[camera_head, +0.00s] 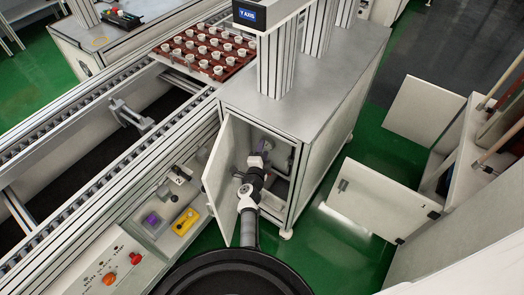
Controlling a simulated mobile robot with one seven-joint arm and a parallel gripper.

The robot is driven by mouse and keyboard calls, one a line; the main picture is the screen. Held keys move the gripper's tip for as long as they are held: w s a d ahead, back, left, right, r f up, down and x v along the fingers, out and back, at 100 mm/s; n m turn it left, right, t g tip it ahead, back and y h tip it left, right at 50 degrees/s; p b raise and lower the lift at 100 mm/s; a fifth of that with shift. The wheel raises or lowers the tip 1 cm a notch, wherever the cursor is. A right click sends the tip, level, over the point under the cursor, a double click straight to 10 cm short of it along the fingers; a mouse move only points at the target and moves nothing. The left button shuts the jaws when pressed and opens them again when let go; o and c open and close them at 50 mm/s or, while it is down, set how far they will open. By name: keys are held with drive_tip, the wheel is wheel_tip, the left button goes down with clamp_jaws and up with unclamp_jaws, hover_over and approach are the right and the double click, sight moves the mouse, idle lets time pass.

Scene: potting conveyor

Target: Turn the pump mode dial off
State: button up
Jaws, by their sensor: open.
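My arm reaches into an open grey cabinet (312,155) below the machine's columns. My gripper (259,155) is open at the cabinet's opening, close to a small purple part (264,144) inside. Its fingers are small in the picture, and I cannot tell whether they touch anything. A light pipe-like fitting (284,150) is beside the purple part. I cannot make out a dial's marking or setting inside the cabinet.
The cabinet door (226,178) stands open just left of my arm. A conveyor (70,128) runs along the left, with a tray of white pots (172,62) behind. A yellow device (185,221) lies near the panel. Open white doors (378,203) flank the green floor (325,240) at right.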

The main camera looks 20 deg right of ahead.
drive_tip(key=shift+v, duration=0.85)
drive_tip(key=shift+f, duration=0.1)
drive_tip(key=shift+f, duration=0.1)
